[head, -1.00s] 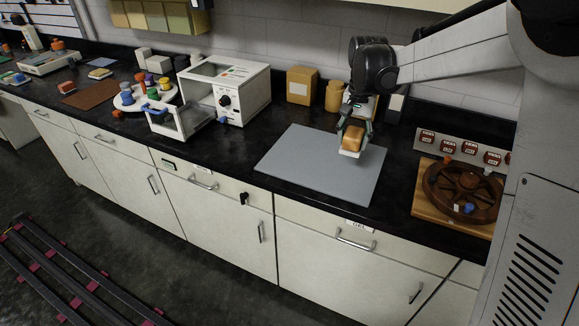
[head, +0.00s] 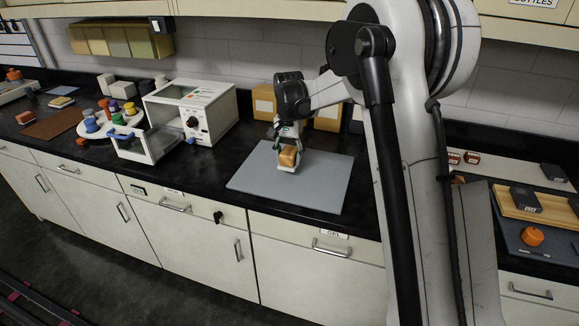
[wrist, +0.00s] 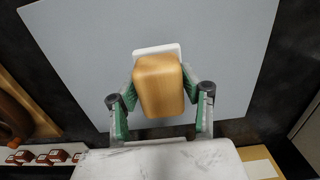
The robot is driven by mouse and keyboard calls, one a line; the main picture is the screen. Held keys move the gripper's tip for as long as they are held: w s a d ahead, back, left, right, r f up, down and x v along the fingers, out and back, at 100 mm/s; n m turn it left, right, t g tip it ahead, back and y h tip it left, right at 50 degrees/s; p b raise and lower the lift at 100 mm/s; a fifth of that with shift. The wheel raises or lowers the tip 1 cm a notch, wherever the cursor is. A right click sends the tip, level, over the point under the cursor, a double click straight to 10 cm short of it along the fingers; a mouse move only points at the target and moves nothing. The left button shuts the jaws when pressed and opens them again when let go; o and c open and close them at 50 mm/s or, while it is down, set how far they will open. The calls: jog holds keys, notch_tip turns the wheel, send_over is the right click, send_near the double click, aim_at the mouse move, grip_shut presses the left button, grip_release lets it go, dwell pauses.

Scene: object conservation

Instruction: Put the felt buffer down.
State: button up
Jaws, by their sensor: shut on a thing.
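The felt buffer is a tan wood-coloured block (head: 288,157) with a white pad on its underside. My gripper (head: 289,149) is shut on it, over the grey mat (head: 320,195), towards the mat's back middle. In the wrist view the block (wrist: 159,88) sits between the two green-padded fingers of my gripper (wrist: 158,88), with the white pad (wrist: 157,48) showing past its far edge. The block looks upright. I cannot tell whether the pad touches the mat or is slightly above it.
A white instrument (head: 205,110) with an open door stands left of the mat. Tan containers (head: 327,116) stand behind it. Further left is a round tray with coloured jars (head: 92,125). The mat is bare around the buffer. At right are a wooden tray (head: 538,205) and an orange object (head: 532,237).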

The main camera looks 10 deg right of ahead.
aim_at(290, 166)
jog(key=shift+w+d+f, duration=0.1)
jog(key=shift+d+f, duration=0.05)
jog(key=shift+f, duration=1.95)
jog(key=shift+f, duration=0.1)
jog(key=shift+f, duration=0.15)
jog(key=o, duration=1.3)
jog(key=shift+r, duration=0.25)
